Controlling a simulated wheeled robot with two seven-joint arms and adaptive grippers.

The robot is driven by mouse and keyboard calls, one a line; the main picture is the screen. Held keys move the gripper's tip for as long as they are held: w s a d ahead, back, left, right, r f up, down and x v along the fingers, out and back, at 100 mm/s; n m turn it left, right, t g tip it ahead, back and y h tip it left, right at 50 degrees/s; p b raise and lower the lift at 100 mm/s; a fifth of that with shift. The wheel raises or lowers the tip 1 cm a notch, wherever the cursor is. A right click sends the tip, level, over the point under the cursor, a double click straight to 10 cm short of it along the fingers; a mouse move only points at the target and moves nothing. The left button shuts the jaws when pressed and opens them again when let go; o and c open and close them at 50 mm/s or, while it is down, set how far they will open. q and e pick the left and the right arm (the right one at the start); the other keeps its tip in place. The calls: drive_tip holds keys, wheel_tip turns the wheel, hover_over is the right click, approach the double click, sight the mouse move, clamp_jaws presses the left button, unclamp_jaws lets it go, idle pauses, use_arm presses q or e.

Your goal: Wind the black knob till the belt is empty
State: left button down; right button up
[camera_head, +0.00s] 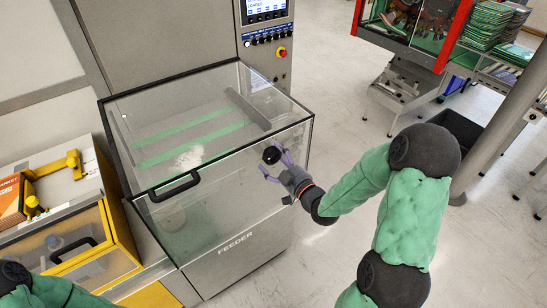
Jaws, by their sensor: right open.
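The black knob (271,155) sits on the front right of the clear-covered feeder (235,245). My right gripper (276,164) is open at the knob, with its purple fingers spread around or just in front of it; I cannot tell whether they touch it. Two green belt strips (195,141) run under the clear lid, with a pale, whitish heap (189,157) lying by the nearer strip. My left arm shows only at the bottom left corner, and its gripper is out of view.
A black lid handle (174,188) is on the feeder's front left edge. A yellow-framed cabinet (85,245) with an orange box (12,199) stands at the left. A control panel (266,20) is behind. Open floor lies to the right.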

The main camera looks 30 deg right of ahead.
drive_tip(key=shift+w, duration=0.7)
drive_tip(key=shift+a, duration=0.1)
drive_tip(key=c, duration=1.1)
drive_tip(key=shift+s+f+m, duration=0.1)
drive_tip(key=shift+f+m, duration=0.05)
drive_tip(key=shift+m, duration=0.35)
drive_tip(key=shift+c, duration=0.2)
